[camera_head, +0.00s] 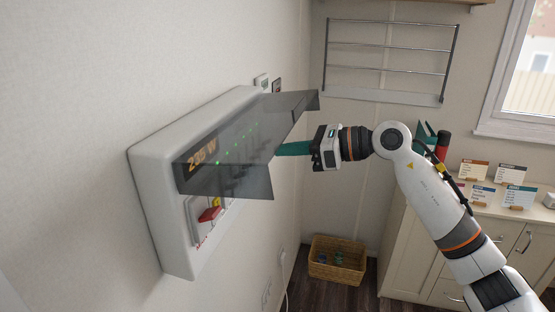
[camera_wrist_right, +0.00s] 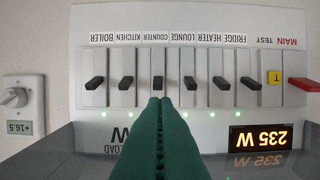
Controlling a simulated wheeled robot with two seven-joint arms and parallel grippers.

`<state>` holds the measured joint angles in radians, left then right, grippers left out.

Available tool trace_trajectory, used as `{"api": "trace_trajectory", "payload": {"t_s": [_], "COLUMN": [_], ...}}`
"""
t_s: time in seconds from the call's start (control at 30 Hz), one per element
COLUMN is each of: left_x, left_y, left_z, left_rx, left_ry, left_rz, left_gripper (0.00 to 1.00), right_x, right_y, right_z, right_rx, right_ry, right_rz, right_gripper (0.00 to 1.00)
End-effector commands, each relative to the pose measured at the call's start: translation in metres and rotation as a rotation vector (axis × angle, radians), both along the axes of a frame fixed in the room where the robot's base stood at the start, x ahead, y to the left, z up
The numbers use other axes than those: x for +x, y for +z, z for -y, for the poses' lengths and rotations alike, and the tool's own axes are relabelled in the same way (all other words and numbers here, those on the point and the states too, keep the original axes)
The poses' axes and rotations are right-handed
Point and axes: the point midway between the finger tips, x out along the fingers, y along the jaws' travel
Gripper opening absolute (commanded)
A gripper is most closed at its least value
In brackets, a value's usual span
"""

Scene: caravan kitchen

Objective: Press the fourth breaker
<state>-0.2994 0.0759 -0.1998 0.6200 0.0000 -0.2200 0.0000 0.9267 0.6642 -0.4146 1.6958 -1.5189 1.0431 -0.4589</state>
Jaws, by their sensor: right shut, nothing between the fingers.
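The breaker box (camera_head: 165,210) hangs on the left wall in the head view, its smoky cover (camera_head: 235,150) lifted outward. In the wrist view, upside down, a row of black breaker switches (camera_wrist_right: 190,85) runs under printed labels. The fourth, COUNTER (camera_wrist_right: 158,83), counted from the FRIDGE switch (camera_wrist_right: 250,83), looks shorter than its neighbours. My right gripper (camera_wrist_right: 158,102) is shut and empty, its green fingertips right at the lower end of the COUNTER switch in the picture; whether they touch cannot be told. In the head view it reaches behind the cover (camera_head: 283,149). My left gripper is not in view.
A red main switch (camera_wrist_right: 304,84) and a yellow test button (camera_wrist_right: 273,76) end the row. Green lights show by several breakers; the fingers hide the spot by COUNTER. The display (camera_wrist_right: 257,136) reads 235 W. A thermostat dial (camera_wrist_right: 15,98) is beside the box. A basket (camera_head: 338,260) stands below.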

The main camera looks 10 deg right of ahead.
Motion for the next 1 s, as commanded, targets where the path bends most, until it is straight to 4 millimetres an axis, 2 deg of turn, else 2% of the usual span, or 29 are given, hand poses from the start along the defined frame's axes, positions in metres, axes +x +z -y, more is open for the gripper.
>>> {"api": "trace_trajectory", "payload": {"t_s": [0.03,0.2,0.67,0.77,0.83,0.87,0.97,1.0], "left_x": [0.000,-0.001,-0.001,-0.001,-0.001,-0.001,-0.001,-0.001], "left_y": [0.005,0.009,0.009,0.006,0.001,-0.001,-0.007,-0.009], "left_z": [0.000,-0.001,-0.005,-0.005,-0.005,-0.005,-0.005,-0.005], "left_rx": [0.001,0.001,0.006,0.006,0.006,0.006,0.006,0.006], "left_ry": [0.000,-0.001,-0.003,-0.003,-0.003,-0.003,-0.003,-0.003], "left_rz": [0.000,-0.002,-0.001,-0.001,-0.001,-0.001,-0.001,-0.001], "left_gripper": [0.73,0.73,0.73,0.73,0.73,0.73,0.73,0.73], "right_x": [-0.001,-0.005,-0.005,0.003,0.016,0.023,0.047,0.054], "right_y": [0.010,0.024,0.025,0.005,-0.026,-0.043,-0.111,-0.140], "right_z": [0.005,0.013,0.015,0.013,0.012,0.013,0.022,0.028], "right_rx": [-0.001,-0.001,0.008,0.101,0.250,0.332,0.628,0.738], "right_ry": [-0.001,0.001,0.004,0.000,-0.014,-0.028,-0.112,-0.157], "right_rz": [0.001,0.000,-0.008,-0.086,-0.204,-0.269,-0.503,-0.591], "right_gripper": [0.00,0.00,0.00,0.00,0.00,0.00,0.00,0.00]}}
